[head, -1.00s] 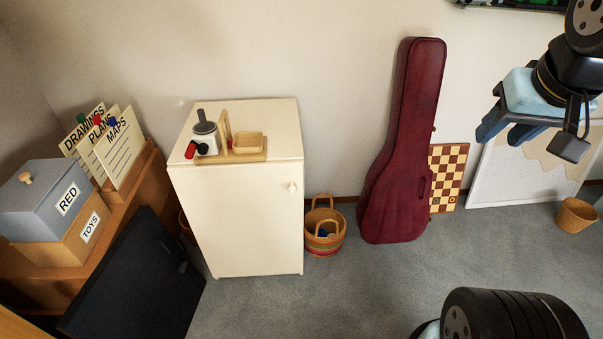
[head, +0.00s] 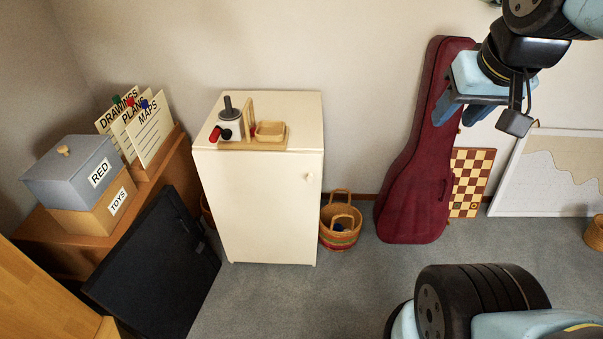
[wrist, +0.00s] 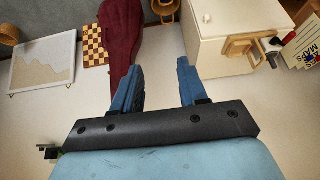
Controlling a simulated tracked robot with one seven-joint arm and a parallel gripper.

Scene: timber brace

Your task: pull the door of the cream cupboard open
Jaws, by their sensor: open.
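The cream cupboard (head: 262,205) stands on the grey carpet against the wall, its door shut. A small round knob (head: 309,176) sits near the upper right edge of the door. My gripper (head: 450,118) is open and empty, up and to the right of the cupboard, in front of the dark red guitar case in the head view. In the wrist view my gripper (wrist: 158,78) shows two blue fingers spread apart with nothing between them. The cupboard (wrist: 207,50) also shows there at the upper right, apart from the fingers.
A wooden tray (head: 255,145) with a dark-handled pot and small items is on the cupboard top. A woven basket (head: 341,226) stands right of the cupboard, then the guitar case (head: 418,150). A black panel (head: 155,265) leans at the left. Carpet in front is clear.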

